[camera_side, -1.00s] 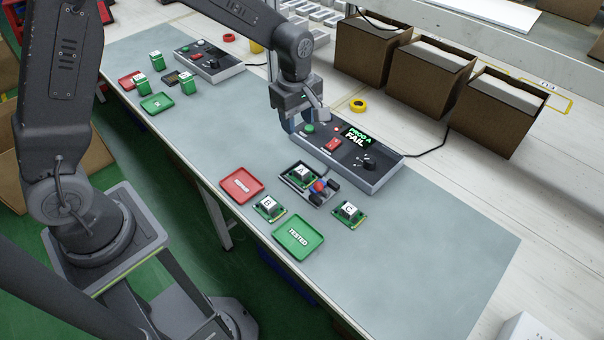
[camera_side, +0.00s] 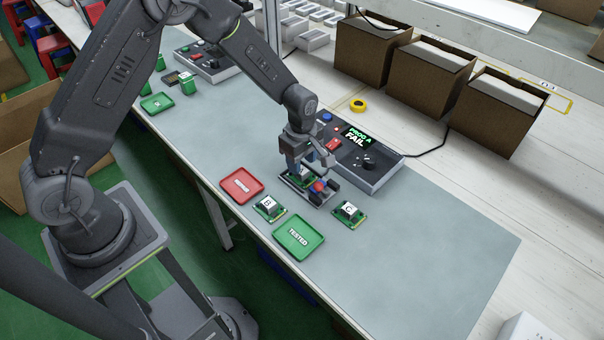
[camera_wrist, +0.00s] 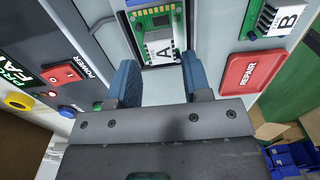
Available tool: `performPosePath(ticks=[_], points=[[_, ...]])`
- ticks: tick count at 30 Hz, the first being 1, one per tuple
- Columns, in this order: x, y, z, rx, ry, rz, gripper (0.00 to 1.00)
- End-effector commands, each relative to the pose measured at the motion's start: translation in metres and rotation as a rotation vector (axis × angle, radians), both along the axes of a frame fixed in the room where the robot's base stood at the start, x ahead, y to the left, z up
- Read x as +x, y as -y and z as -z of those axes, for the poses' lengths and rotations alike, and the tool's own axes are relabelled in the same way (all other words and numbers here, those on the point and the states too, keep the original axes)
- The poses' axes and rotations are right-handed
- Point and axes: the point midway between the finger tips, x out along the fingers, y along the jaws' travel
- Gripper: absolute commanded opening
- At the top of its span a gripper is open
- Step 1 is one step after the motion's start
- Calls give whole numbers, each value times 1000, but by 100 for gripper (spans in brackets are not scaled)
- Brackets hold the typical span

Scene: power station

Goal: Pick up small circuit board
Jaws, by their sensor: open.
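The small circuit board marked A (camera_wrist: 158,40) sits in the dark test fixture (camera_side: 322,197). In the side view my gripper (camera_side: 303,174) is over the fixture and hides most of board A. In the wrist view the open gripper (camera_wrist: 164,82) has its two blue fingers apart, just short of board A, with nothing between them. Green boards B (camera_side: 268,207) and C (camera_side: 348,213) lie on the grey mat on either side of the green TESTED tray (camera_side: 300,238). Board B also shows in the wrist view (camera_wrist: 287,20).
The control box (camera_side: 368,165) with its FAIL display stands just behind the fixture. The red REPAIR tray (camera_side: 241,186) lies left of board B. The mat's right part is clear.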

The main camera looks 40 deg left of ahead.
Motion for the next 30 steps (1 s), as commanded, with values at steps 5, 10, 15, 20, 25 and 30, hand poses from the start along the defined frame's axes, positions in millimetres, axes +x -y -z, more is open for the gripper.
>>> performPosePath(ticks=[5,10,15,20,25,30], points=[[-2,1,26,-1,-3,0,45],[-1,1,34,-2,0,0,45],[-1,1,34,-2,0,1,45],[-1,0,34,-2,0,0,29],[-1,0,33,-2,0,0,13],[-1,1,33,-2,0,1,8]])
